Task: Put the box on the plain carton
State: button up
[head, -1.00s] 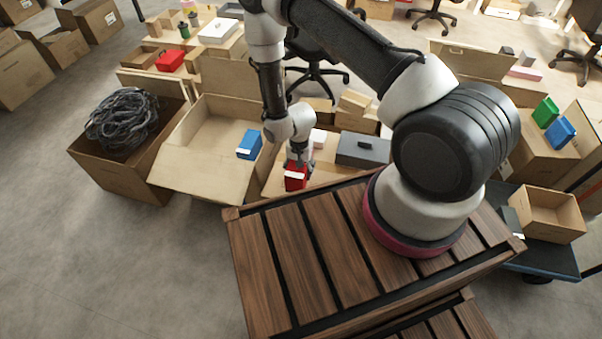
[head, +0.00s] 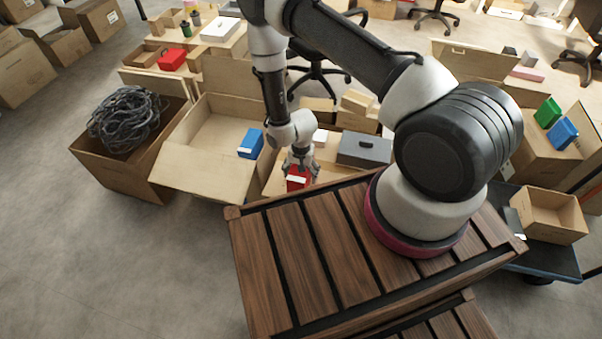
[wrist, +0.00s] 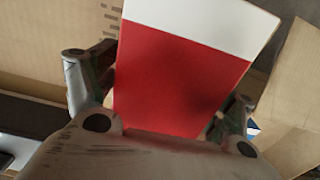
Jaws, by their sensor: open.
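A red box (head: 297,178) with a white band stands on a tan carton top (head: 330,170) just behind the wooden deck. My gripper (head: 300,165) points down at it from above. In the wrist view the red box (wrist: 180,85) fills the space between the spread fingers of my gripper (wrist: 160,98), with a visible gap on the right side; contact on the left cannot be told. A blue box (head: 250,144) lies at the right side of an open carton (head: 190,180) to the left. Which carton is the plain one is not clear.
A grey case (head: 364,149) stands close to the right of my gripper. A carton (head: 115,180) at left holds a tangle of black cable (head: 125,118). Another red box (head: 172,60) sits farther back. Open floor lies at front left.

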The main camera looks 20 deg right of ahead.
notch_tip(320, 180, up, 12)
jog(key=shift+r, duration=0.15)
jog(key=d+r+n+t, duration=0.1)
jog(key=d+r, duration=0.2)
jog(key=r, duration=0.8)
jog(key=d+r+n, duration=0.1)
jog(key=d+r, duration=0.1)
jog(key=r, duration=0.9)
jog(key=d+r+n+t, duration=0.1)
jog(key=d+r, duration=0.2)
jog(key=r, duration=0.8)
jog(key=s+d+r+n+t, duration=0.1)
jog(key=s+d+r+n, duration=0.1)
jog(key=s+r, duration=0.6)
jog(key=s+d+r+n+t, duration=0.1)
jog(key=s+d+r, duration=0.4)
jog(key=s, duration=0.8)
jog(key=shift+r+n, duration=0.4)
jog(key=shift+r, duration=1.35)
